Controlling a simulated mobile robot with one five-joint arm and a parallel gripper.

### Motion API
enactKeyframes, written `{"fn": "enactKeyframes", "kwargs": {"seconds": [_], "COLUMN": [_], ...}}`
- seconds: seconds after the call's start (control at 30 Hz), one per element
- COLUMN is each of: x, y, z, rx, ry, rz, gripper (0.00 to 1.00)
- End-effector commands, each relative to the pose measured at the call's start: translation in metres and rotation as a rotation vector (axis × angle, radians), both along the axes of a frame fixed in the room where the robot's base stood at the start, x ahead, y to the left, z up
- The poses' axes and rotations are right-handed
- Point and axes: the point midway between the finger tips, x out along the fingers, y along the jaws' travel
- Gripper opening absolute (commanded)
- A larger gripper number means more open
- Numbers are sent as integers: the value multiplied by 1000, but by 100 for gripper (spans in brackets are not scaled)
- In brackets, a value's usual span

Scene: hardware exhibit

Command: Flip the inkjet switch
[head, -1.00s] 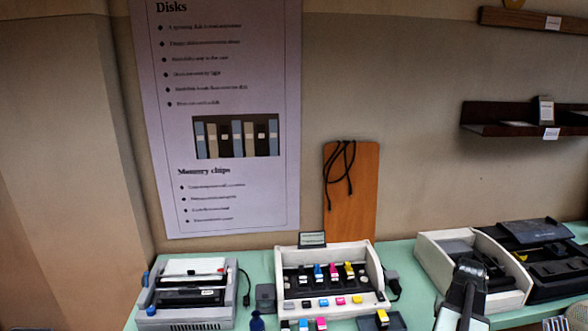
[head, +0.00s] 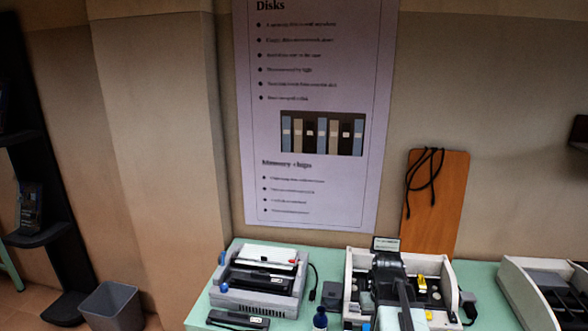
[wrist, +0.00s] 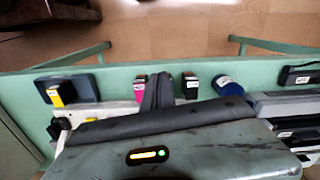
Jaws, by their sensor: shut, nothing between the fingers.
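The inkjet unit (head: 357,270) is an open cream-white tray with a dark inside, on the green table in the head view. A yellow cartridge (head: 421,283) shows inside it, and a small label stand (head: 385,244) is at its back. My gripper (head: 387,263) is over the middle of the unit and covers much of it; its fingertips are hard to make out there. In the wrist view my gripper's dark fingers (wrist: 158,88) are together and empty. I cannot make out a switch in either view.
A grey device (head: 260,291) stands left of the inkjet, with a small grey box (head: 331,295) between. A blue bottle (head: 320,318) and loose cartridges (wrist: 58,95) lie near the table's front edge. Another white tray (head: 515,283) is right. A wooden board (head: 435,205) leans behind.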

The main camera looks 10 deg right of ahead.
Motion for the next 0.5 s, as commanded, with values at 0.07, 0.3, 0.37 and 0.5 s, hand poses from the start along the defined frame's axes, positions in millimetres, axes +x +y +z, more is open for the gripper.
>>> {"fn": "enactKeyframes", "kwargs": {"seconds": [0.07,0.3,0.37,0.5], "x": [5,-11,-16,-13], "y": [69,174,166,165], "z": [0,0,0,0], "rx": [0,-1,-1,0], "ry": [0,1,0,0], "rz": [106,223,174,150], "gripper": [0,0,0,0]}}
